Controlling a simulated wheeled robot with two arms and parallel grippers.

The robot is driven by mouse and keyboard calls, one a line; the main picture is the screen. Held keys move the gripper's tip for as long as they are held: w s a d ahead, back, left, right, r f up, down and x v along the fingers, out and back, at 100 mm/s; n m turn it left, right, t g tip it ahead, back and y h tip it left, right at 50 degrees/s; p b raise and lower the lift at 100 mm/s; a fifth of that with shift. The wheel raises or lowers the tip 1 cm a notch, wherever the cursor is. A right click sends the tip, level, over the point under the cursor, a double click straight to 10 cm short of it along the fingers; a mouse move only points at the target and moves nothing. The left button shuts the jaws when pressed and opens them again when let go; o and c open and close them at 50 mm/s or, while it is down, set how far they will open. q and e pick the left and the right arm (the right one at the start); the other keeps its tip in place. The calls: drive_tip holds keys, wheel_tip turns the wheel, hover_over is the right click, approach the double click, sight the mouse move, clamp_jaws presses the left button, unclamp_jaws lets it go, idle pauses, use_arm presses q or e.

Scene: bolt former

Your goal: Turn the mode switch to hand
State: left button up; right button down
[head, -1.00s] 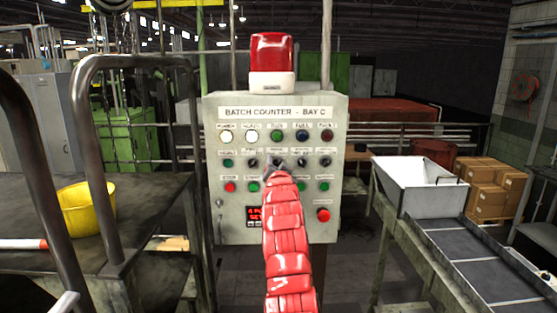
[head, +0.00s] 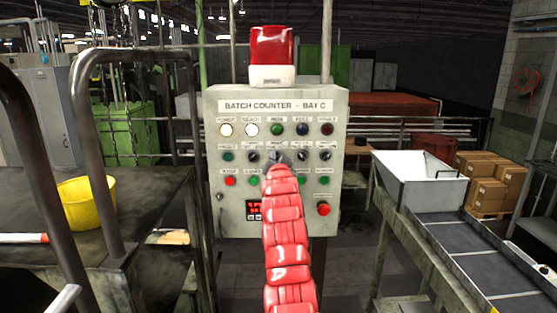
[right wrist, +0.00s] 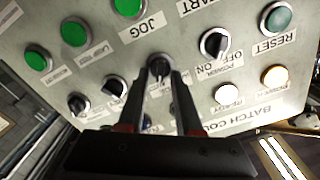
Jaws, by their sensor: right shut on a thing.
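The grey control panel (head: 215,190) stands upright ahead in the head view, headed "BATCH COUNTER - BAY C". My right gripper (head: 277,160) is at the middle of its second row, hiding the control there. In the right wrist view, which sees the panel upside down, the two dark fingers of my right gripper (right wrist: 160,78) are shut on a black rotary switch (right wrist: 159,66), one on each side. This is the mode switch by its place; its label is hidden or too small to read. Its pointer setting cannot be told. My left gripper is not in view.
Close beside are a power switch (right wrist: 213,42) and another black switch (right wrist: 115,87). Green buttons (right wrist: 74,32) and lit white lamps (head: 226,130) surround them. A red button (head: 323,209) sits low right, a red beacon (head: 271,50) on top. A handrail (head: 100,200) stands left.

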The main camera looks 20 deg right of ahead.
drive_tip(key=shift+f+n+b, duration=0.15)
drive_tip(key=shift+n+b, duration=1.45)
drive_tip(key=shift+b, duration=3.05)
drive_tip(key=n, duration=0.1)
drive_tip(key=n+b, duration=0.1)
drive_tip(key=n, duration=0.1)
drive_tip(key=shift+a+r+n, duration=0.1)
drive_tip(key=shift+r+n, duration=0.15)
drive_tip(key=shift+n, duration=0.05)
drive_tip(key=shift+a+n+b, duration=0.2)
drive_tip(key=shift+n+b, duration=1.15)
drive_tip(key=shift+n, duration=1.25)
drive_tip(key=c, duration=0.6)
unclamp_jaws()
drive_tip(key=shift+w, duration=0.1)
drive_tip(key=shift+f, duration=0.1)
